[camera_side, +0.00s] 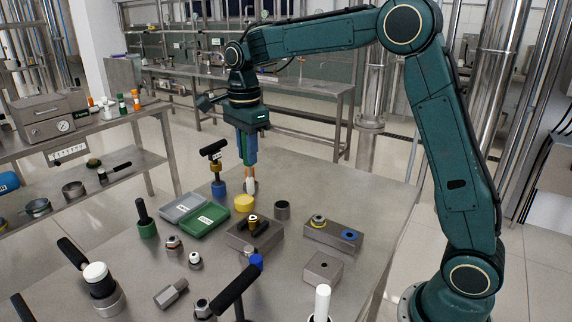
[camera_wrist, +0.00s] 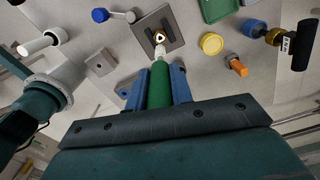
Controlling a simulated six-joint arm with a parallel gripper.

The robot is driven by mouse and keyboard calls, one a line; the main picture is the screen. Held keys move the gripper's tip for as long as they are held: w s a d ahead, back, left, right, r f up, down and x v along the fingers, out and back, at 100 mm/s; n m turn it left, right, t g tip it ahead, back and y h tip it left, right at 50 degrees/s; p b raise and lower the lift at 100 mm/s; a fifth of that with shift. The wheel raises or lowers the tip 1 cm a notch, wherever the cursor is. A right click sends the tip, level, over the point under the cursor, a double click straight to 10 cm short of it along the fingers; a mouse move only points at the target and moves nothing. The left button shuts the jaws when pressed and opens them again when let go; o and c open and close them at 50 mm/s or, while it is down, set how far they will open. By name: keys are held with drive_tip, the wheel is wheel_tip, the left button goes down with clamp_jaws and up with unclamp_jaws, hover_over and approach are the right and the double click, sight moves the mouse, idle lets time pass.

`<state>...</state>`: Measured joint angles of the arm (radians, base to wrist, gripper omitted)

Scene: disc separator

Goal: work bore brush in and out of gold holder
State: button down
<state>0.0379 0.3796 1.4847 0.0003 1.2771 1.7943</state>
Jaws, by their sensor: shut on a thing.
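My gripper (camera_wrist: 158,86) has its two blue fingers shut on the green handle of the bore brush (camera_wrist: 160,80). Its whitish bristle end (camera_wrist: 160,53) points away from my wrist, towards the gold holder (camera_wrist: 159,36). In the side view my gripper (camera_side: 247,158) hangs over the table with the brush's pale end (camera_side: 251,185) pointing down. The gold holder (camera_side: 253,218) sits on a dark grey block (camera_side: 240,236), lower in that picture than the brush tip. The tip looks apart from the holder and above the table; the exact gap cannot be told.
A yellow round piece (camera_side: 244,203) and a black-handled tool on a blue base (camera_side: 220,187) stand close by. A green tray (camera_side: 203,221) lies left. The table's far right is clear.

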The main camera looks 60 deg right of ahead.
sight(249, 173)
drive_tip(key=shift+f, duration=0.15)
drive_tip(key=shift+f, duration=2.9)
drive_tip(key=shift+f, duration=1.55)
drive_tip(key=shift+r, duration=0.95)
drive_tip(key=shift+f, duration=0.1)
